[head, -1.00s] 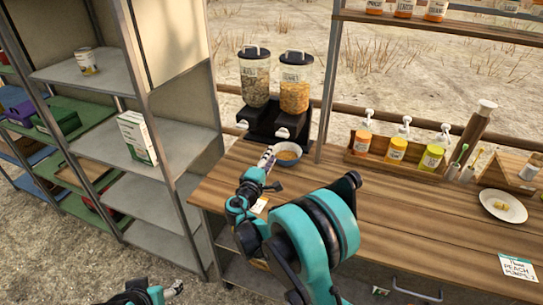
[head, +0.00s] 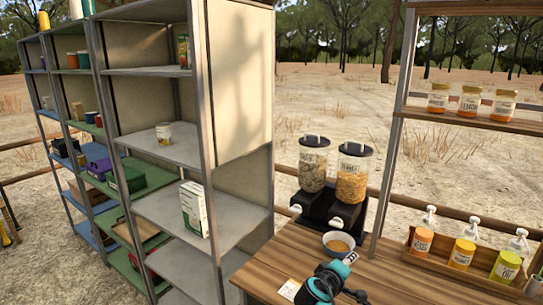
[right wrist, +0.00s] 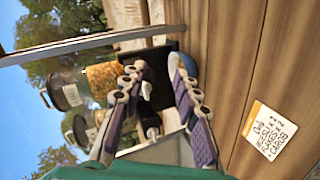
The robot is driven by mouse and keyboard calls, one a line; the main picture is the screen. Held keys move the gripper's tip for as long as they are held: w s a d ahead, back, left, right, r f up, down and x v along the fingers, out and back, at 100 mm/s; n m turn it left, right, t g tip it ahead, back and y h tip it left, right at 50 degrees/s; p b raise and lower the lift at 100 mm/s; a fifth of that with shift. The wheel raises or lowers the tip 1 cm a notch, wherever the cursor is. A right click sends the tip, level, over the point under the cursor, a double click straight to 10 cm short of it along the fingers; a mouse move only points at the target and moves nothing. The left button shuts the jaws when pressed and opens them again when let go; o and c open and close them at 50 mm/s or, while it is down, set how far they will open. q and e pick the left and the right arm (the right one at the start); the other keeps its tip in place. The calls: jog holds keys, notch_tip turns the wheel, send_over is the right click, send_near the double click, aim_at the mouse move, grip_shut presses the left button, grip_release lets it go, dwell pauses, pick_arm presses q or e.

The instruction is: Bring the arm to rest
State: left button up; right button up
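The bowl (right wrist: 188,66) shows there partly behind one finger. In the head view I cannot tell whether gripper and bowl touch. My left gripper is out of view.
Two dispensers (head: 312,166) (head: 351,175) stand behind the bowl. A handwritten card (head: 289,289) lies left of my right arm; it also shows in the wrist view (right wrist: 268,130). Metal shelves (head: 165,200) stand left. Pump bottles (head: 462,252) stand in a wooden caddy at right.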

jog(key=s+a+f+m+g+y, duration=0.1)
jog(key=s+f+m+y, duration=0.1)
jog(key=s, duration=0.7)
jog(key=s+a+f+m+g+y, duration=0.1)
jog(key=s+a+f+m+y, duration=0.1)
jog(key=s, duration=0.7)
jog(key=s+a+f+m+g+y, duration=0.1)
jog(key=s+a+m+y, duration=0.1)
jog(key=s, duration=0.7)
jog(key=shift+s+a+f+m+g+y, duration=0.15)
jog(key=shift+f+m+g+y, duration=0.3)
jog(key=shift+y, duration=0.75)
